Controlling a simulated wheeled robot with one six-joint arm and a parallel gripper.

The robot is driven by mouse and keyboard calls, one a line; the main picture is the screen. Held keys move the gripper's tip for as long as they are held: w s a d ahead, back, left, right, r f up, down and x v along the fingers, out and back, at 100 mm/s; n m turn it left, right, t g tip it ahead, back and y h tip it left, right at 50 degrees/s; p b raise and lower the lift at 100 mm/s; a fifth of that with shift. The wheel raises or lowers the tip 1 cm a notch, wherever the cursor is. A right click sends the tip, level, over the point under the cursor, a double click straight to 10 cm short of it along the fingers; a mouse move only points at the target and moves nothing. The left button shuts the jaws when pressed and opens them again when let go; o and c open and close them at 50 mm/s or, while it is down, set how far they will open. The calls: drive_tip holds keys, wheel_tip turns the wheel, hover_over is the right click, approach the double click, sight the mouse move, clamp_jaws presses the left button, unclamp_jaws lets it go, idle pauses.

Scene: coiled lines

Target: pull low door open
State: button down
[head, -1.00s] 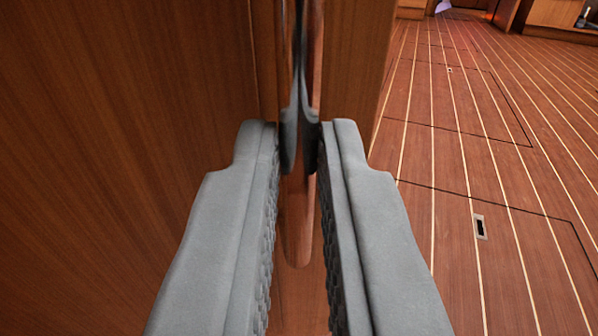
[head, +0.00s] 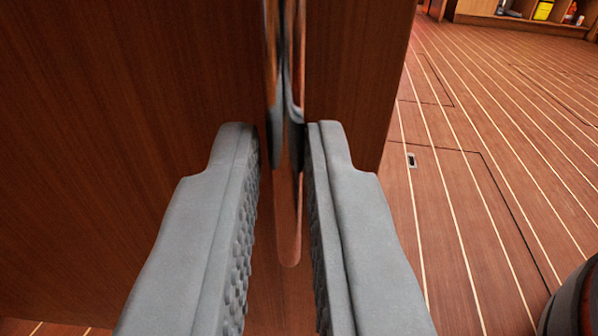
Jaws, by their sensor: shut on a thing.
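The low door (head: 350,80) is a brown wooden panel that fills the left and middle of the head view. Its upright edge shows right of my gripper, with floor beyond. A shiny, upright metal handle (head: 289,225) stands in the middle of the view, its rounded lower end hanging below the fingertips. My gripper (head: 282,135) has two grey padded fingers, one on each side of the handle, shut on it near the tips. The fingers hide part of the handle and of the panel. The door's hinge is not in view.
The striped wooden floor (head: 480,140) is open to the right, with a small metal latch (head: 411,160) set flush in it. A dark rounded object (head: 577,303) stands at the lower right corner. Shelves with small items (head: 543,10) stand far off at the top right.

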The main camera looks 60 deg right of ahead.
drive_tip(key=shift+w+a+r, duration=0.15)
drive_tip(key=shift+a, duration=0.7)
drive_tip(key=c, duration=1.5)
unclamp_jaws()
drive_tip(key=v, duration=1.7)
drive_tip(key=shift+a, duration=0.1)
